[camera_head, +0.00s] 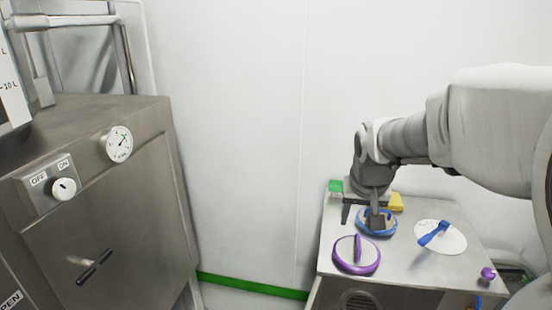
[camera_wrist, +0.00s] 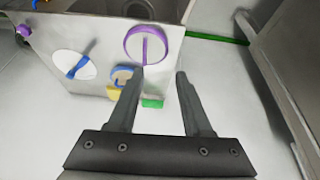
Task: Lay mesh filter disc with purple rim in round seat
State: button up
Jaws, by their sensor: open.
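The mesh filter disc with a purple rim (camera_head: 343,261) lies flat at the front left of the steel table, with a purple bar across its top. In the wrist view the disc (camera_wrist: 133,50) is beyond the fingertips, slightly left. My gripper (camera_head: 378,226) points down over a blue-rimmed round piece (camera_head: 364,230), behind the purple disc. In the wrist view my gripper (camera_wrist: 160,73) is open, with nothing between its fingers. The blue-rimmed piece (camera_wrist: 115,79) shows just left of them; its middle is partly hidden. I cannot tell which round thing is the seat.
The steel table (camera_head: 410,277) also holds a white disc (camera_head: 455,242) with a blue handle (camera_head: 432,235), a purple knob (camera_head: 487,273), a yellow block (camera_head: 397,203) and a green block (camera_head: 336,185). A steel cabinet (camera_head: 130,215) stands left, across a floor gap.

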jog(key=b, duration=0.2)
send_near(359, 242)
jog(key=b+x, duration=0.4)
jog(key=x, duration=0.6)
jog(key=shift+w+f, duration=0.1)
jog(key=shift+f, duration=0.3)
grip_shut()
